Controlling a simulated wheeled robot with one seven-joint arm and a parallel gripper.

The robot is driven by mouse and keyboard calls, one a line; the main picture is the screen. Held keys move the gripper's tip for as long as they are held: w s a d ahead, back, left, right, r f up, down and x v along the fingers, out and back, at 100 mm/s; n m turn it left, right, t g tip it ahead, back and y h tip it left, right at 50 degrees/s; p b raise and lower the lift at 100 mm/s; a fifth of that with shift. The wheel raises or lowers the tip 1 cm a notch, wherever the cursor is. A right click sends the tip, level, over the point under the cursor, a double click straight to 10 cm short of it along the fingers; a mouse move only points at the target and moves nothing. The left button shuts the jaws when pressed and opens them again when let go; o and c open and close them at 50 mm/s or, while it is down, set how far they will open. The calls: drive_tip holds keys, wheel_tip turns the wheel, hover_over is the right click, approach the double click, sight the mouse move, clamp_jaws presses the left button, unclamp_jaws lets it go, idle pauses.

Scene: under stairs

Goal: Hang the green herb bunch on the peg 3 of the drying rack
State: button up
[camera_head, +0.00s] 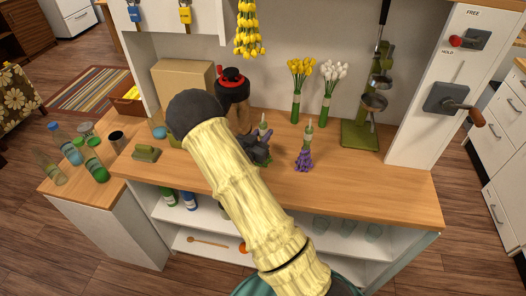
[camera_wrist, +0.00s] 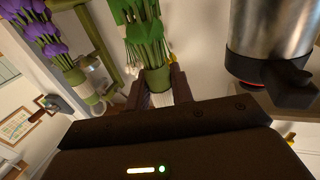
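The green herb bunch (camera_wrist: 150,45) hangs leaves-down in the inverted wrist view, with pale stems and a green band. My gripper (camera_wrist: 160,92) has a finger on each side of this band and appears shut on it. In the head view my gripper (camera_head: 256,148) is low over the counter, and my arm and gripper hide most of the bunch. A yellow flower bunch (camera_head: 248,36) hangs head-down at the top of the head view. The drying rack and peg 3 cannot be made out.
A lavender bunch (camera_head: 303,156) stands head-down on the counter (camera_head: 375,182) to the right. A red-and-black-topped pot (camera_head: 231,88) stands close behind my gripper. Yellow flowers (camera_head: 300,72), white flowers (camera_head: 333,75) and a green stand with metal cups (camera_head: 370,120) are at the back right.

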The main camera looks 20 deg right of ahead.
clamp_jaws()
drive_tip(key=shift+w+r, duration=0.15)
drive_tip(key=shift+r, duration=0.4)
drive_tip(key=r+b, duration=0.1)
drive_tip(key=r, duration=0.3)
drive_tip(key=r+b, duration=0.1)
drive_tip(key=r, duration=0.3)
drive_tip(key=shift+s+r, duration=0.2)
drive_tip(key=shift+r, duration=0.2)
drive_tip(key=shift+c, duration=0.3)
unclamp_jaws()
drive_tip(key=shift+w, duration=0.1)
clamp_jaws()
